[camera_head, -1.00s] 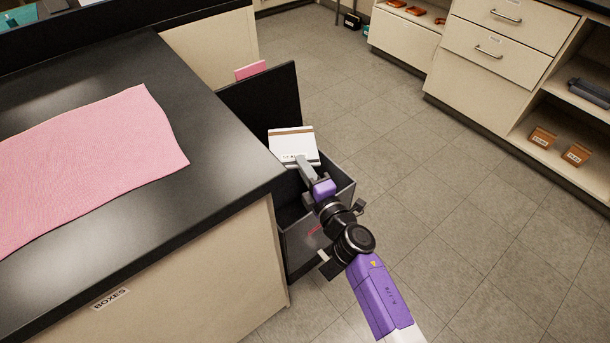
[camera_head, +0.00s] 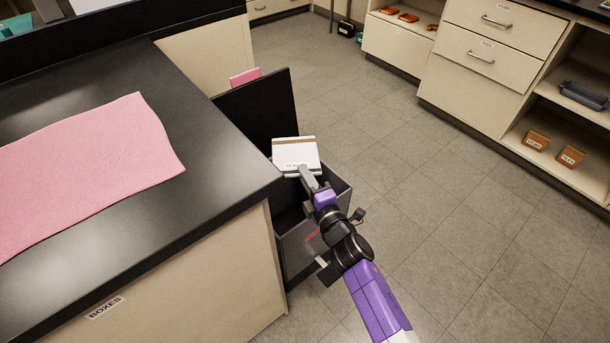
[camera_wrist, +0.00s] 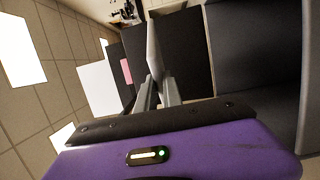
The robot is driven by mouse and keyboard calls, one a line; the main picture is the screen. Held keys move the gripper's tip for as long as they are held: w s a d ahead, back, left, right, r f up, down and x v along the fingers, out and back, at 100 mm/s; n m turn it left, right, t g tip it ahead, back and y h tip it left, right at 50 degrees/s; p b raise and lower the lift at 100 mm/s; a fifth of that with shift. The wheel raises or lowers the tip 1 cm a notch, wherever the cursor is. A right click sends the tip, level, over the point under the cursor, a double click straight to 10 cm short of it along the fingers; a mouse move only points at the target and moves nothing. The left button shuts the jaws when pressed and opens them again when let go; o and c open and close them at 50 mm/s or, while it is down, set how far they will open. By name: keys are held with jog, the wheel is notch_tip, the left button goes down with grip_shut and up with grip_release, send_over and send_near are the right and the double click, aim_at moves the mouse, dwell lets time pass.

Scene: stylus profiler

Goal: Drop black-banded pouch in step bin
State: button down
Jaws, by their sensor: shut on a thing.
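The pouch (camera_head: 296,152) is white with a brown strip near its far edge; a dark line shows near its lower edge. My gripper (camera_head: 306,174) is shut on its near edge and holds it over the step bin. The dark step bin (camera_head: 345,197) stands open against the counter's end, its lid (camera_head: 262,112) upright behind the pouch. In the wrist view the pouch (camera_wrist: 154,48) appears nearly edge-on between my fingers (camera_wrist: 157,92), with the dark bin (camera_wrist: 255,50) to the right. My arm hides part of the bin's inside.
A black-topped counter (camera_head: 215,150) with a pink cloth (camera_head: 85,165) borders the bin on the left. A pink item (camera_head: 245,76) shows behind the lid. Cabinets with drawers (camera_head: 485,45) and shelved brown boxes (camera_head: 570,156) stand at right. The floor between is clear.

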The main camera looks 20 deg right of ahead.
notch_tip(320, 180, down, 8)
jog(key=b, duration=0.7)
jog(key=shift+b, duration=0.35)
jog(key=c, duration=1.4)
grip_release()
jog(key=s+p, duration=0.1)
jog(key=s, duration=0.6)
jog(key=shift+s+d, duration=0.2)
jog(key=shift+s, duration=0.2)
